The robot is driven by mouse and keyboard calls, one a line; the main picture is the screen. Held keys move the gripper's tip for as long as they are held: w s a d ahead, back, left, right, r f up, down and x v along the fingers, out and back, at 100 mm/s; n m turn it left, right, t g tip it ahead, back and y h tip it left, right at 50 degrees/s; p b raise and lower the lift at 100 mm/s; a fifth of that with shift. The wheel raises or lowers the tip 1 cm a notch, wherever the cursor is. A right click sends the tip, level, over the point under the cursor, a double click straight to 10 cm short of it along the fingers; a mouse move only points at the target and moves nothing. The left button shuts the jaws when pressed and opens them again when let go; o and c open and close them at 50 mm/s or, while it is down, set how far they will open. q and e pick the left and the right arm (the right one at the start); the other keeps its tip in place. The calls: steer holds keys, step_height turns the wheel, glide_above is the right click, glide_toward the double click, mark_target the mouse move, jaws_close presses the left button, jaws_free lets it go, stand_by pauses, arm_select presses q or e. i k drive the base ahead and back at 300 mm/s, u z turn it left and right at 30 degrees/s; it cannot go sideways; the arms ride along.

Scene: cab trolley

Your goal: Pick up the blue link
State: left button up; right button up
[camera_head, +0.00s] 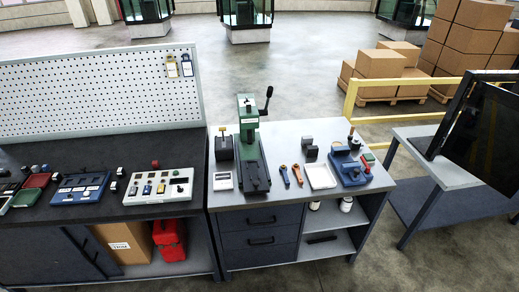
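A small, narrow blue piece (284,175), which looks like the blue link, lies on the grey top of the middle workbench (235,197). It is just right of the green lever press (251,150). A similar orange piece (297,174) lies beside it on the right, close but apparently apart. Neither of my grippers is in view, and nothing visible is holding the blue piece.
A white tray (320,176) and a blue fixture (348,169) stand right of the pieces. The press and its raised handle (268,98) stand left. A monitor (484,125) is at far right. The bench's front edge is mostly clear.

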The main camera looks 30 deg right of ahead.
mark_target(284, 172)
steer(key=k, duration=0.5)
steer(key=z, duration=0.75)
steer(key=i, duration=1.35)
steer(key=u, duration=0.1)
